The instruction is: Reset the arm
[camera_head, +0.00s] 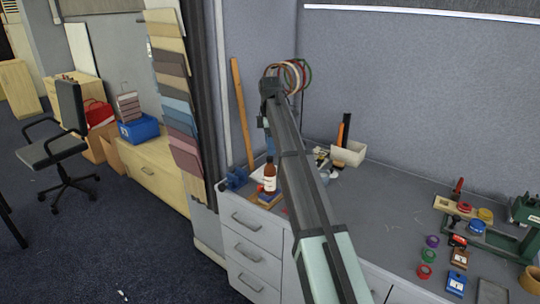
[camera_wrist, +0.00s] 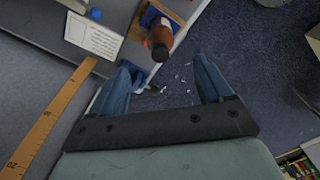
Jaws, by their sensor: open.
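My gripper (camera_head: 267,127) is raised over the left end of the grey workbench (camera_head: 385,215) in the head view, pointing down and partly hidden by my own arm. In the wrist view its two blue fingers (camera_wrist: 166,72) are apart with nothing between them. A brown bottle (camera_head: 270,180) with a white label stands upright on the bench below. The bottle (camera_wrist: 168,28) also shows beyond the fingertips in the wrist view, apart from them.
A long wooden ruler (camera_head: 242,112) leans against the wall beside my gripper. A blue vise (camera_head: 236,179) sits at the bench's left corner. A white bin (camera_head: 348,153) stands at the back. Tape rolls (camera_head: 428,255) and tools crowd the right; the bench middle is mostly clear.

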